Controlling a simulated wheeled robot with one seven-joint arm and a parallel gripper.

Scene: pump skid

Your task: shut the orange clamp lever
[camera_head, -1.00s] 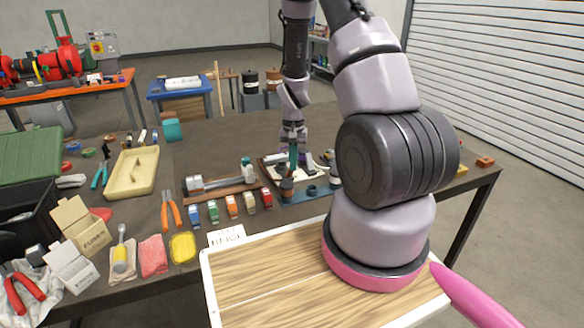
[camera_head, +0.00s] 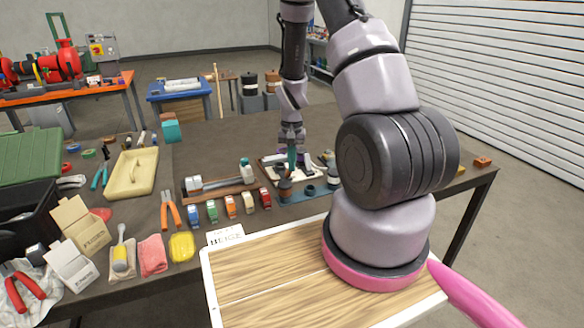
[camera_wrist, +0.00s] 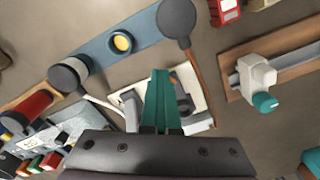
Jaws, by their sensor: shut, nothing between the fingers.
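My gripper (camera_wrist: 160,85) has teal fingers that are closed together, with nothing between them. In the head view it shows at the end of my arm (camera_head: 292,160), pointing down over the fixtures at the middle of the bench. In the wrist view the fingers overlap a pale plate (camera_wrist: 198,100) carrying grey clamp hardware (camera_wrist: 182,100), partly hidden behind them. A thin orange-brown bar (camera_wrist: 199,75) runs along the plate's right side, below a dark round knob (camera_wrist: 177,18). It may be the clamp lever, but I cannot tell for certain or tell its angle.
A blue strip (camera_wrist: 112,48) with round parts lies beside the plate. A wooden base with a grey slide and teal knob (camera_wrist: 265,101) stands to the right in the wrist view. Several small coloured blocks (camera_head: 231,207) line the bench front. A tan tray (camera_head: 130,182) lies left.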

